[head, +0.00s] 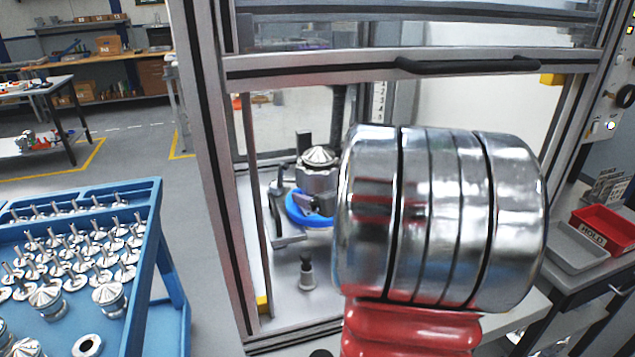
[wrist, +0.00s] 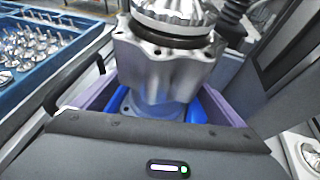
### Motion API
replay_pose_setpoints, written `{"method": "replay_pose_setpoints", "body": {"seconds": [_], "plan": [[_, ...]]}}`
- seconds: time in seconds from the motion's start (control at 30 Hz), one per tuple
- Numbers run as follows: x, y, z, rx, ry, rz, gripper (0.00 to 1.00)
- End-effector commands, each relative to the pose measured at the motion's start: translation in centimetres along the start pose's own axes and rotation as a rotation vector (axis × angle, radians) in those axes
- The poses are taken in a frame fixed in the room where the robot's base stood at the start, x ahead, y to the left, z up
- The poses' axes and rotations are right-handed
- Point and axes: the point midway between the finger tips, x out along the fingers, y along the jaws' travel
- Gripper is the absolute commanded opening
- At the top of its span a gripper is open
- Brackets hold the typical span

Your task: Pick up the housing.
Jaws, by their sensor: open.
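The housing is a silvery machined part with a ribbed, conical top. It stands upright inside the framed enclosure, where its body (head: 319,181) shows left of my large arm link in the head view. In the wrist view the housing (wrist: 165,62) fills the upper middle, with a dark ring under its cap and a lobed flange. My gripper (wrist: 160,92) is open, with a purple finger on each side of the housing's lower part. Whether the fingers touch it cannot be seen. A blue round support (head: 297,213) shows at its base. My arm hides the enclosure's right part.
The enclosure's metal frame post (head: 217,170) stands close on the left, and a raised door with a black handle (head: 467,66) is above. A blue tray cart (head: 150,225) with several metal parts is at left. A small upright post (head: 306,272) stands on the enclosure floor.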

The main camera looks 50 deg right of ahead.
Motion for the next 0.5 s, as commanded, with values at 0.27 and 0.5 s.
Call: {"method": "replay_pose_setpoints", "body": {"seconds": [0.27,0.5], "plan": [[-0.02,0.0,-0.01,0.0,0.0,0.0,0.87],[-0.02,0.01,0.0,0.0,0.0,0.0,0.7]]}}
